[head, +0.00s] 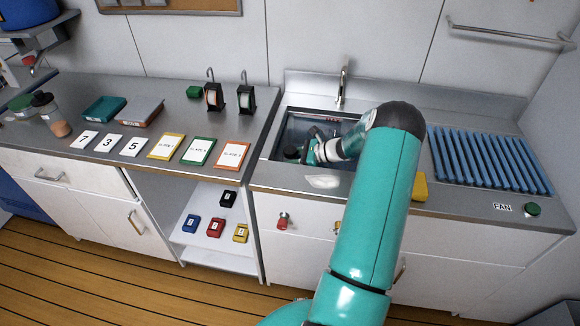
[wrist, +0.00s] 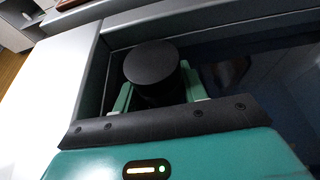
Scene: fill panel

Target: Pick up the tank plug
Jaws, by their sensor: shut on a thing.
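The tank plug (wrist: 151,62) is a black, round-topped cylinder. In the wrist view it stands between the two green fingers of my gripper (wrist: 158,92), which is shut on it. The plug's lower part is hidden behind the gripper's dark front edge. In the head view my gripper (head: 305,152) is inside the left part of the sink tank (head: 270,146), with the dark plug (head: 291,153) at its tips. I cannot tell whether the plug still touches the tank floor.
A tap (head: 342,85) stands behind the tank. A blue ribbed rack (head: 488,160) and a green fan button (head: 532,209) are on the right. A yellow block (head: 419,187) sits by my arm. Cards (head: 165,146) and trays (head: 139,111) lie on the left counter.

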